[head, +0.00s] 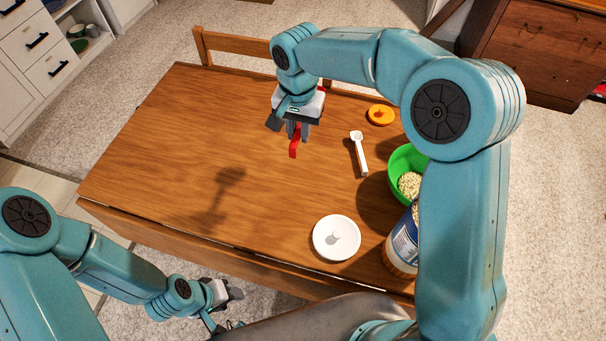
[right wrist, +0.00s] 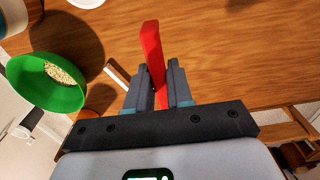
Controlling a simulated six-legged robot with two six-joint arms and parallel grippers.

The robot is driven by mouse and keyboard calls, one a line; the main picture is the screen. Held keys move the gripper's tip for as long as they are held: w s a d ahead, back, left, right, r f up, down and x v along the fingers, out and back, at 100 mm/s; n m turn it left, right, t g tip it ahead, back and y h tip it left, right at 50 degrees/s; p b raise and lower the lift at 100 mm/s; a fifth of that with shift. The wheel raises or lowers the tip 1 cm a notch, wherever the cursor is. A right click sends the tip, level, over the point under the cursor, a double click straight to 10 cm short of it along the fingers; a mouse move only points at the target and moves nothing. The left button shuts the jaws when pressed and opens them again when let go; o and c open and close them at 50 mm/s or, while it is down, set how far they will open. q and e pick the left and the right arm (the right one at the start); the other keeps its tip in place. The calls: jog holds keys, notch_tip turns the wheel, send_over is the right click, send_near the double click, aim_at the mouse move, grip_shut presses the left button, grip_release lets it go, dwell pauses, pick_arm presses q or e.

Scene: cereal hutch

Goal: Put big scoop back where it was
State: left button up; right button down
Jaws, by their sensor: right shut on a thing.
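My right gripper (head: 298,130) is shut on a red scoop (head: 294,146), held above the far part of the table. In the right wrist view the red scoop (right wrist: 152,48) sticks out from between the jaws (right wrist: 160,85); its bowl cannot be made out. A white scoop (head: 360,152) lies on the table, right of the gripper. Which scoop is the big one, I cannot tell. A white saucer (head: 325,252) with a grey scoop-like mark is near the front edge. An orange saucer (head: 380,115) lies at the back right. My left gripper (head: 222,297) hangs low off the front edge; its jaws are unclear.
A green bowl (head: 396,170) of oats stands on the right, partly behind my right arm; it also shows in the right wrist view (right wrist: 30,92). A blue-labelled container (head: 402,245) stands in front of it. The wooden table (head: 160,140) is clear on the left. A chair (head: 235,42) stands behind.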

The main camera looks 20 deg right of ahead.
jog(key=p, duration=0.1)
send_over(300, 185)
notch_tip(300, 185, down, 14)
jog(key=shift+d+f, duration=0.15)
jog(key=shift+f, duration=0.1)
notch_tip(300, 185, down, 5)
jog(key=shift+w+f+p, duration=0.1)
jog(key=shift+p, duration=0.4)
jog(key=c, duration=1)
grip_release()
